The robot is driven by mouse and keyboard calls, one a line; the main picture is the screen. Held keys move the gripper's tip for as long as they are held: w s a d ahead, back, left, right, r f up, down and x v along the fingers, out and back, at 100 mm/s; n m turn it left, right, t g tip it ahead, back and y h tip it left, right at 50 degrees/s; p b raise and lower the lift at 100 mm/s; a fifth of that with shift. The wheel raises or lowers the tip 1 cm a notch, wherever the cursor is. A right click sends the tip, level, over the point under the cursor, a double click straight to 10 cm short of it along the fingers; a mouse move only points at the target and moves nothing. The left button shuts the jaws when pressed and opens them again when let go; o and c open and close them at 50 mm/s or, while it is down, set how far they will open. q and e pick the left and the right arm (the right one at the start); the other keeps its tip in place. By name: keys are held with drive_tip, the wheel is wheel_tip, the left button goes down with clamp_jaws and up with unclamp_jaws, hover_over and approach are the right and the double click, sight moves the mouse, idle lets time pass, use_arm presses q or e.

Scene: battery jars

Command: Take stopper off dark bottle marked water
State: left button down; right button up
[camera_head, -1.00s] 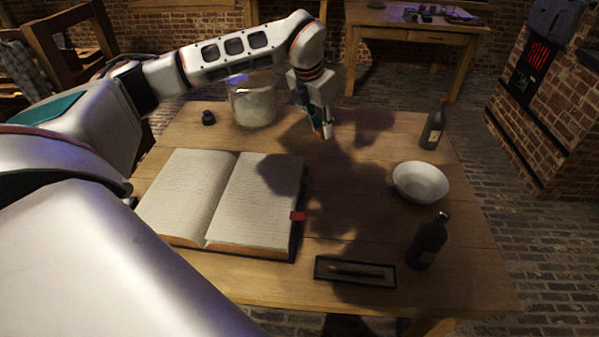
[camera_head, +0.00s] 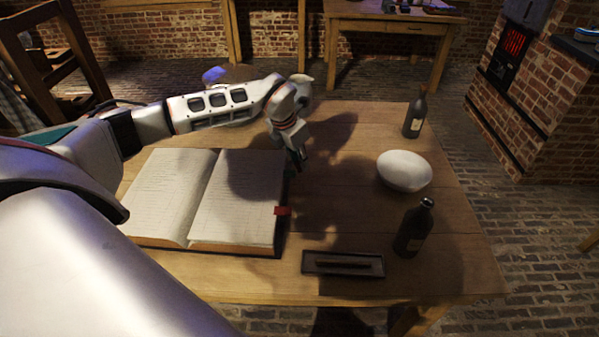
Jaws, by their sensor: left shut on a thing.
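Two dark bottles stand upright on the wooden table (camera_head: 345,215). The near bottle (camera_head: 412,232) is at the right front and has a dark top; the far bottle (camera_head: 414,118) is at the back right and has a pale label. I cannot read either label or make out a stopper clearly. My left gripper (camera_head: 296,163) points down over the right edge of the open book, well left of both bottles. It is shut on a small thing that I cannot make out. My right gripper is not in view.
A white bowl (camera_head: 404,171) stands between the bottles. A dark tray (camera_head: 310,268) with a pen lies at the front. The open book (camera_head: 238,200) covers the table's left side. A glass jar (camera_head: 213,75) is mostly hidden behind my left arm. The table middle is clear.

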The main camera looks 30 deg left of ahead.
sight(297, 165)
use_arm(q)
wheel_tip(297, 165, down, 4)
drive_tip(key=shift+f, duration=0.25)
drive_tip(key=c, duration=1.8)
unclamp_jaws()
drive_tip(key=shift+f, duration=0.1)
drive_tip(key=shift+r, duration=0.35)
drive_tip(key=v, duration=1)
drive_tip(key=shift+s+r+p, duration=0.1)
drive_tip(key=shift+r+p, duration=0.05)
drive_tip(key=shift+p, duration=0.25)
drive_tip(key=shift+s+r, duration=0.25)
drive_tip(key=shift+r, duration=0.35)
